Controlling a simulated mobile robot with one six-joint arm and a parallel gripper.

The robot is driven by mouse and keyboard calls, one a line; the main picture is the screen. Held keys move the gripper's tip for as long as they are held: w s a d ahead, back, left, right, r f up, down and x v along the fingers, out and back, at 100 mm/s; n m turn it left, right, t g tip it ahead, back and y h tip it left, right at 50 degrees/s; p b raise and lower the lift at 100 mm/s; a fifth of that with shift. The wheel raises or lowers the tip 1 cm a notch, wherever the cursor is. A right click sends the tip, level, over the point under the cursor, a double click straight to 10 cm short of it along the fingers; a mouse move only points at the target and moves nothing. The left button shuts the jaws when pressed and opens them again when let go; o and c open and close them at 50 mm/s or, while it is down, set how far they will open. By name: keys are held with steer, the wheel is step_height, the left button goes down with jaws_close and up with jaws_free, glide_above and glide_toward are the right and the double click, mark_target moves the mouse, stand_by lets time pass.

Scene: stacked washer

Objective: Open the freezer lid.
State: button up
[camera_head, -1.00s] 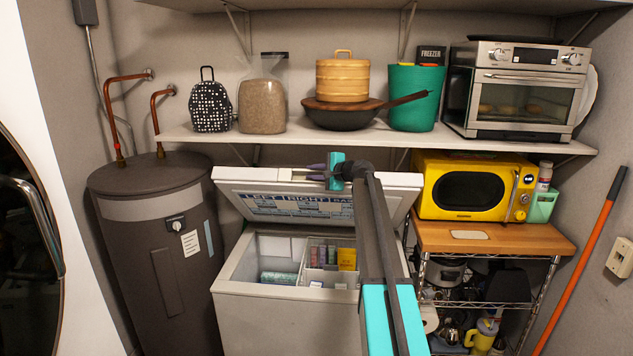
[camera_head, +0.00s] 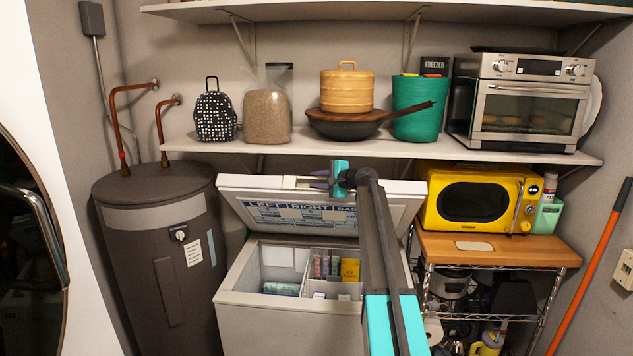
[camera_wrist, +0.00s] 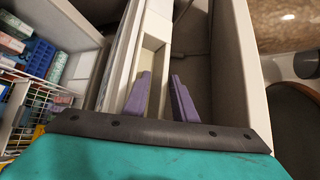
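The white chest freezer (camera_head: 285,318) stands in the middle of the head view. Its lid (camera_head: 236,194) is raised and tilted back, with the blue-and-white label on its underside showing. The open interior shows a divider, a yellow box and other packs. My gripper (camera_head: 319,179) is at the raised front edge of the lid, near its middle. In the wrist view its two purple fingers (camera_wrist: 162,97) are apart, beside the recessed handle strip of the lid (camera_wrist: 157,35). I see nothing clearly clamped between them; whether they touch the lid is unclear.
A shelf (camera_head: 300,147) above the lid holds a jar (camera_head: 267,118), a wok (camera_head: 345,128), a teal bin (camera_head: 420,108) and a toaster oven (camera_head: 528,100). A water heater (camera_head: 160,260) stands left. A yellow microwave (camera_head: 475,203) on a rack stands close on the right.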

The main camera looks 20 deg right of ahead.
steer(key=b+v, duration=0.4)
steer(key=v, duration=0.9)
steer(key=shift+s, duration=0.3)
steer(key=shift+r, duration=0.15)
